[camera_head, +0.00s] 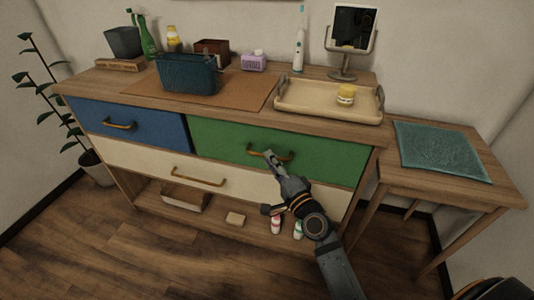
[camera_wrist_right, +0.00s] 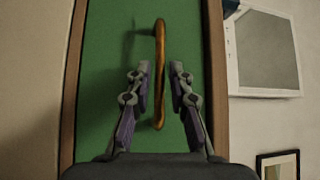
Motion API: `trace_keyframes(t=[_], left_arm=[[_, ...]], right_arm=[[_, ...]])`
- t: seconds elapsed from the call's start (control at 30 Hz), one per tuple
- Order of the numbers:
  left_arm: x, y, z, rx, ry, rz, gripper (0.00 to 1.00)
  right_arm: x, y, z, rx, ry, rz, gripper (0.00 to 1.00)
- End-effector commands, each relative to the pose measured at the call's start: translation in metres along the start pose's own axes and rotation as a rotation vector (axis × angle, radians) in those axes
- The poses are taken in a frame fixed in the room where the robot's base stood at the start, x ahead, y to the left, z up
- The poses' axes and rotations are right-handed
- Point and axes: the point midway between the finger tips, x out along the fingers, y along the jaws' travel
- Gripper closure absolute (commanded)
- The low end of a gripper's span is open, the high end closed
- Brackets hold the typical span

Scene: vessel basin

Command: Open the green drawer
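The green drawer (camera_head: 320,153) is in the upper right of the dresser, and its front looks flush with the dresser. Its brass bar handle (camera_head: 284,154) also shows in the right wrist view (camera_wrist_right: 160,60). My right gripper (camera_head: 270,158) is at the handle in the head view. In the right wrist view its two fingers (camera_wrist_right: 160,90) are apart, one on each side of the handle, with gaps between fingers and bar. My left gripper is not in view.
A blue drawer (camera_head: 130,123) is left of the green one, with a wide cream drawer (camera_head: 140,164) below. A tray (camera_head: 310,103), a blue basket (camera_head: 188,75) and a mirror (camera_head: 352,30) stand on top. A side table (camera_head: 455,186) is at the right.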

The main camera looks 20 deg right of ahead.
Motion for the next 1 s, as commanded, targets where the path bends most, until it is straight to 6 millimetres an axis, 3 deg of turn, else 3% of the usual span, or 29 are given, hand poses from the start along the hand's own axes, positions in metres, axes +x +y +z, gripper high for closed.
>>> trace_keyframes(t=[0.1,0.23,0.5,0.67,1.0], left_arm=[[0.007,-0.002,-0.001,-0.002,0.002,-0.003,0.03],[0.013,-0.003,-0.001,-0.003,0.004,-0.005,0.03],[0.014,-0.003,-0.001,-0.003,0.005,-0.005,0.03],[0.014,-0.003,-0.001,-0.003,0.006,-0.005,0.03],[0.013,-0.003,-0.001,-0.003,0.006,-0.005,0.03]], right_arm=[[0.018,-0.001,0.000,0.001,0.001,-0.001,0.80],[0.027,0.000,0.000,0.000,0.001,0.001,0.80],[0.028,0.001,0.000,0.000,0.000,0.001,0.80],[0.028,0.001,0.000,-0.001,0.000,0.001,1.00],[0.028,0.001,0.000,-0.001,0.000,0.002,1.00]])
